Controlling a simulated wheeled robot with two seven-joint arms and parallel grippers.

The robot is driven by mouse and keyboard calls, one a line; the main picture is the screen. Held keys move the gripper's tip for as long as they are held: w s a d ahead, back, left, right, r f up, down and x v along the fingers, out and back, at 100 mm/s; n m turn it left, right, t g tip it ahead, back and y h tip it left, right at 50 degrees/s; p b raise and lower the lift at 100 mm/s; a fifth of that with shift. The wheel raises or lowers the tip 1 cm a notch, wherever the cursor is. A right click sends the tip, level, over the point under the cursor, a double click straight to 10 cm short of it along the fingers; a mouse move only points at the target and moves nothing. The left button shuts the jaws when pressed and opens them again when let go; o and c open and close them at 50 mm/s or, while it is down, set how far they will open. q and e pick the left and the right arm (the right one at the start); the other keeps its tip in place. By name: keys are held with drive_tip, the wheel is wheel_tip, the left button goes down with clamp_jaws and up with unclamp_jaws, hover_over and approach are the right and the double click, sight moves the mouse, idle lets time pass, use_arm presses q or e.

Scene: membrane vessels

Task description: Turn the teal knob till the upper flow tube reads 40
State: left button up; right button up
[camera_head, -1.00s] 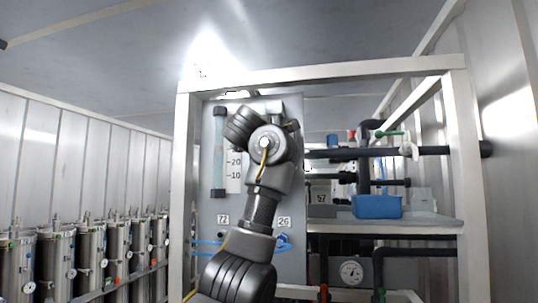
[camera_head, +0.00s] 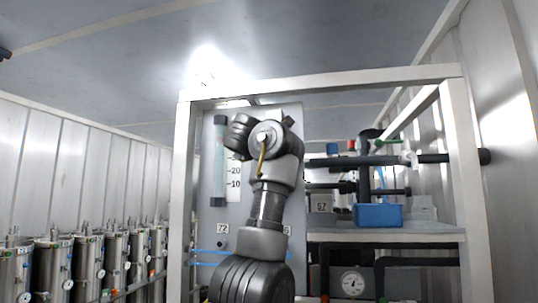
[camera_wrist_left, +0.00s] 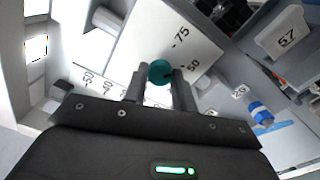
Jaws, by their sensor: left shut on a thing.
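The teal knob (camera_wrist_left: 160,72) sits between the two fingers of my left gripper (camera_wrist_left: 160,88) in the left wrist view; the gripper is shut on it. In the head view my left arm (camera_head: 266,170) stands in front of the panel and hides the knob and the fingers. A clear flow tube (camera_head: 219,165) stands upright on the panel's left side, beside a white scale (camera_head: 235,180) with 10 and 20 readable. Its upper marks are partly covered by my arm, and I cannot make out the float's level. My right gripper is not in view.
The wrist view also shows a scale plate (camera_wrist_left: 168,38) marked 75 and 50, and a blue fitting (camera_wrist_left: 260,113). A blue box (camera_head: 378,215) rests on the shelf at right, near dark pipes. A white frame post (camera_head: 183,190) stands left of the panel; steel vessels (camera_head: 88,265) line the left wall.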

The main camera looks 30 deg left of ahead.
use_arm(q)
drive_tip(key=shift+w+f, duration=0.1)
drive_tip(key=shift+f, duration=0.1)
drive_tip(key=o, duration=1)
drive_tip(key=shift+r, duration=0.1)
drive_tip(key=b+v, duration=1)
drive_tip(key=v, duration=0.1)
drive_tip(key=shift+b, duration=0.3)
drive_tip(key=shift+a, duration=0.1)
